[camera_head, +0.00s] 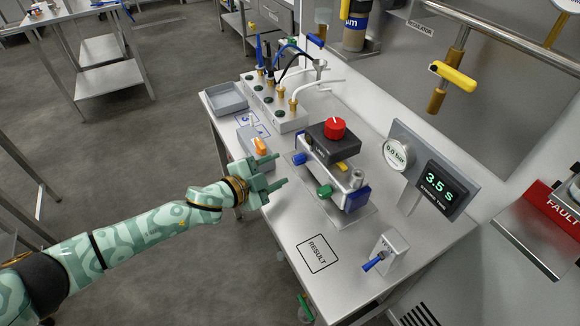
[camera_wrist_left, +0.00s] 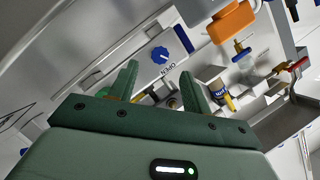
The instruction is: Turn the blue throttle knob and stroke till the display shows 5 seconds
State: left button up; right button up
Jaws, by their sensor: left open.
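The blue throttle knob (camera_head: 299,158) sticks out of the left side of the valve assembly (camera_head: 338,175) on the bench. In the left wrist view, a round blue knob (camera_wrist_left: 160,54) with a white mark shows on a pale face, beside upside-down lettering "OPEN". My left gripper (camera_head: 283,170) is open and empty, just left of the assembly. Its fingertips point at it with a gap to the blue knob. The display (camera_head: 438,190) reads 3.5 s. A blue lever (camera_head: 373,262) sits on a small grey box (camera_head: 391,250). My right gripper is out of view.
A green knob (camera_head: 324,191) sits low on the assembly, and a red knob (camera_head: 334,127) on top. The gauge (camera_head: 397,154) reads 0.0 bar. A valve manifold (camera_head: 275,112) and grey tray (camera_head: 226,98) stand behind.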

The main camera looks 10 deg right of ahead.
aim_at(294, 161)
pick_arm(q)
jog(key=b+x, duration=0.1)
jog(key=x, duration=0.4)
jog(key=shift+f+b, duration=0.15)
jog(key=shift+b, duration=0.2)
jog(key=shift+w+d, duration=0.3)
jog(key=shift+d, duration=0.05)
jog(key=c, duration=1)
